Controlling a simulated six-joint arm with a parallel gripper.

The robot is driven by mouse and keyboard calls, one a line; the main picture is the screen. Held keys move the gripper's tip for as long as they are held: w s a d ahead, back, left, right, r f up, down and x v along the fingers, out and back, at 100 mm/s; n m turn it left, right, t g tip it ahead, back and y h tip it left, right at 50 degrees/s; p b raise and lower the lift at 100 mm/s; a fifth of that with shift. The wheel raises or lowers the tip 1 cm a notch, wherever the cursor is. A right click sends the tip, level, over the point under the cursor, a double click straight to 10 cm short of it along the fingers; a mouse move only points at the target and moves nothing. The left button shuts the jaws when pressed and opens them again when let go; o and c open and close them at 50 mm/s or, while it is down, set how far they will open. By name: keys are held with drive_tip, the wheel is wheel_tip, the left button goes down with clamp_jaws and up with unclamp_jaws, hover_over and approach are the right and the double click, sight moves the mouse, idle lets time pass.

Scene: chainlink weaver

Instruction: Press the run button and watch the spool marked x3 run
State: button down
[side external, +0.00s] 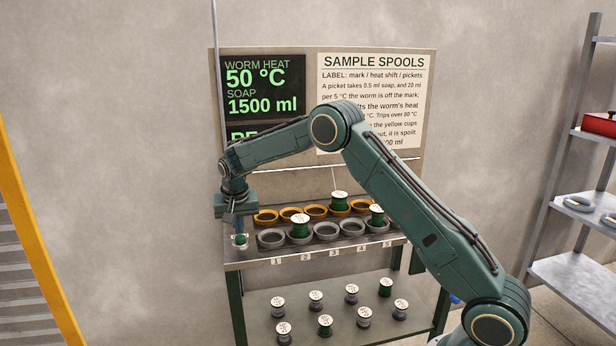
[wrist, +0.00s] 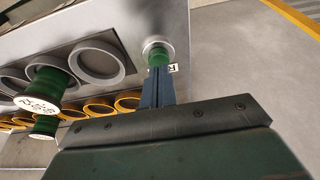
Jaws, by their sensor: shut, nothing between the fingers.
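The run button, a green knob in a pale round collar (side external: 240,241), sits at the bench's left end. It also shows in the wrist view (wrist: 157,56), beside a small label partly hidden by my fingers. My gripper (side external: 240,230) points down at it, shut and empty, its fingertips (wrist: 158,74) at or just over the button; I cannot tell whether they touch. Green spools with white tops stand in grey cup 2 (side external: 300,228), grey cup 5 (side external: 376,215) and a yellow cup in the back row (side external: 339,202). Their marks are too small to read, so I cannot tell which is x3.
The dark display (side external: 263,90) reads worm heat 50 °C and soap 1500 ml; its lower line is partly hidden by my arm. A rules sign (side external: 370,75) hangs beside it. Several spools (side external: 325,325) stand on the lower shelf. A shelving rack (side external: 570,200) is at right.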

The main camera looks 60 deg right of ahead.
drive_tip(key=shift+f, duration=0.55)
